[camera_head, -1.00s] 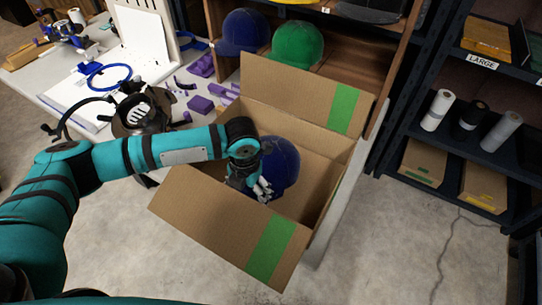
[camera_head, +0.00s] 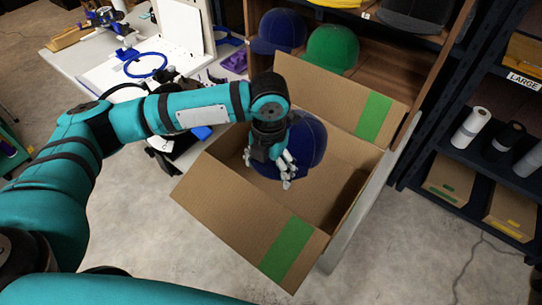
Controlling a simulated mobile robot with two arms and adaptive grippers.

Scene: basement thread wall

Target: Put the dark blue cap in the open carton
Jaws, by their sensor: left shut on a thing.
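The dark blue cap (camera_head: 310,140) is at the opening of the open carton (camera_head: 245,205), over its left and middle part. My left gripper (camera_head: 286,172) is shut on the cap, in front of its lower left side. The gripper and wrist hide part of the cap. The cap seems to be held above the carton's floor, and I cannot tell whether its lower edge is below the rim. The carton's flaps with green tape are folded outward. My right gripper is not in view.
Another blue cap (camera_head: 280,31) and a green cap (camera_head: 331,48) sit on a wooden shelf behind the carton. A cluttered white table (camera_head: 75,68) is at the upper left. Dark shelving (camera_head: 470,165) with rolls and boxes stands at the right.

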